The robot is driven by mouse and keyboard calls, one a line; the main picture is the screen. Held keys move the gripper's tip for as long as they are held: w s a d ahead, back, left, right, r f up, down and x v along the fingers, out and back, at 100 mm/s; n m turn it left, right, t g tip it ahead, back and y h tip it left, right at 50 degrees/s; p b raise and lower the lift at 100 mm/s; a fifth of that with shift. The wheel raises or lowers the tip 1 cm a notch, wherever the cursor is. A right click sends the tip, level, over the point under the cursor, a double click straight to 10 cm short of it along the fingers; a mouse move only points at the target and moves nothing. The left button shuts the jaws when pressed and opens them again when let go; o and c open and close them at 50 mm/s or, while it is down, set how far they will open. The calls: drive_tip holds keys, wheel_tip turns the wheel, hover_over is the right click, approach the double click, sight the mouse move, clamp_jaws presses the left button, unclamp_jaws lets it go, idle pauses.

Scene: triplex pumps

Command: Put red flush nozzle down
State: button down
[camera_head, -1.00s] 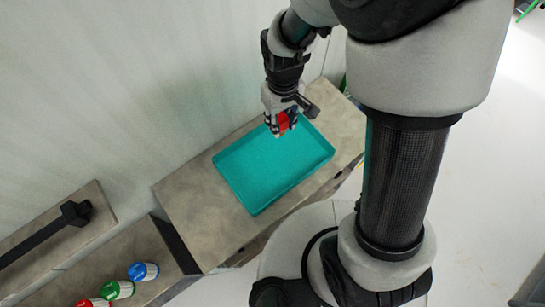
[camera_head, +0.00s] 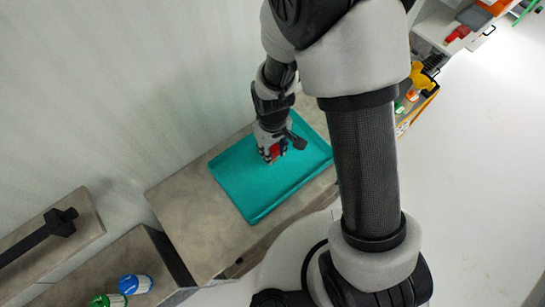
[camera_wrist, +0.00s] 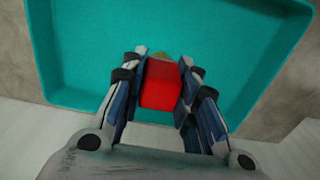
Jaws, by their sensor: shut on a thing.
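The red flush nozzle (camera_wrist: 160,85) is between the fingers of my gripper (camera_wrist: 163,80) in the wrist view. The fingers are shut on its sides, and a small brassy tip shows at its far end. In the head view only a little of the red nozzle (camera_head: 274,152) shows beside my gripper (camera_head: 271,155). My gripper is over the teal tray (camera_head: 239,192), and the tray floor also fills most of the wrist view (camera_wrist: 80,60). I cannot tell whether the nozzle touches the tray floor.
The tray lies on a grey-brown cabinet top (camera_head: 190,220) against a pale wall. At the lower left are a blue-labelled container (camera_head: 135,284), a green-labelled one (camera_head: 108,300) and a dark bar (camera_head: 40,235) on a shelf. The tray holds nothing else visible.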

sight(273, 147)
drive_tip(key=shift+f+b, duration=0.65)
drive_tip(key=shift+f, duration=1.45)
drive_tip(key=shift+f, duration=0.1)
drive_tip(key=c, duration=1.2)
unclamp_jaws()
drive_tip(key=shift+c, duration=0.2)
wheel_tip(273, 147, up, 13)
drive_tip(key=p, duration=0.3)
drive_tip(key=shift+f+p, duration=0.2)
drive_tip(key=shift+p, duration=0.15)
drive_tip(key=s+d+r+m+t, duration=0.1)
drive_tip(key=s+d+r+m, duration=0.15)
drive_tip(key=r, duration=0.55)
drive_tip(key=s+d+r+m+t, duration=0.1)
drive_tip(key=d+r, duration=0.3)
drive_tip(key=r, duration=0.4)
drive_tip(key=s+d+r+m+t, duration=0.2)
drive_tip(key=s+d+r+m, duration=0.1)
drive_tip(key=s+r, duration=0.4)
drive_tip(key=s+d, duration=0.1)
drive_tip(key=s, duration=0.2)
drive_tip(key=shift+d+r+t, duration=0.3)
drive_tip(key=shift+r, duration=0.05)
